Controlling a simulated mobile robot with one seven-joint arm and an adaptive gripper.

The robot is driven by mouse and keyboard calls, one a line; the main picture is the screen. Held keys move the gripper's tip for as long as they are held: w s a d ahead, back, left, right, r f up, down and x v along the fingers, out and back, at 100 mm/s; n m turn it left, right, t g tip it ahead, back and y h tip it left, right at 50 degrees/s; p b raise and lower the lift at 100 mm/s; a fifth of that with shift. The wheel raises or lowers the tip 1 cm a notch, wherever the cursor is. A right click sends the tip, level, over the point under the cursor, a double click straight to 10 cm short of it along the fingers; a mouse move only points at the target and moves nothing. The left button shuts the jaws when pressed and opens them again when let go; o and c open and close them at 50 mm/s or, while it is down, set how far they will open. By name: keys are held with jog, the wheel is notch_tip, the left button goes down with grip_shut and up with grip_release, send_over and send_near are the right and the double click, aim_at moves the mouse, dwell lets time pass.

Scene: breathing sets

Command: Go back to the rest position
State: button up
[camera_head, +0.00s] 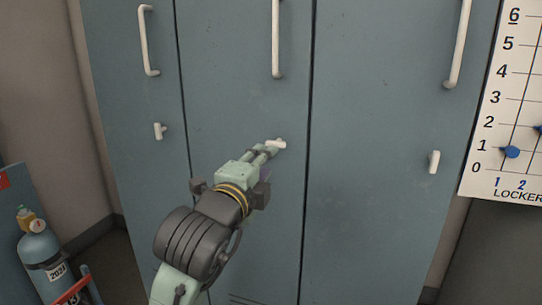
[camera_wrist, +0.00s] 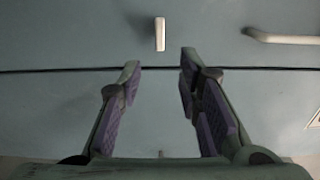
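My gripper (camera_head: 268,150) is stretched out in front of the blue-grey locker (camera_head: 360,230), at the middle door. In the wrist view my gripper (camera_wrist: 159,66) has its two fingers spread, with nothing held between them. A small white latch (camera_wrist: 160,33) shows just past the fingertips, beyond the dark door gap. In the head view a white latch (camera_head: 279,144) shows right at the fingertips; I cannot tell there whether they touch it.
The doors carry long white handles (camera_head: 277,40) and small latches (camera_head: 434,162). All the doors look closed. A chart with blue markers (camera_head: 511,152) hangs at the right. A gas cylinder (camera_head: 38,248) stands at the lower left, by a red bar (camera_head: 73,290).

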jog(key=shift+s+a, duration=0.2)
jog(key=shift+s, duration=0.5)
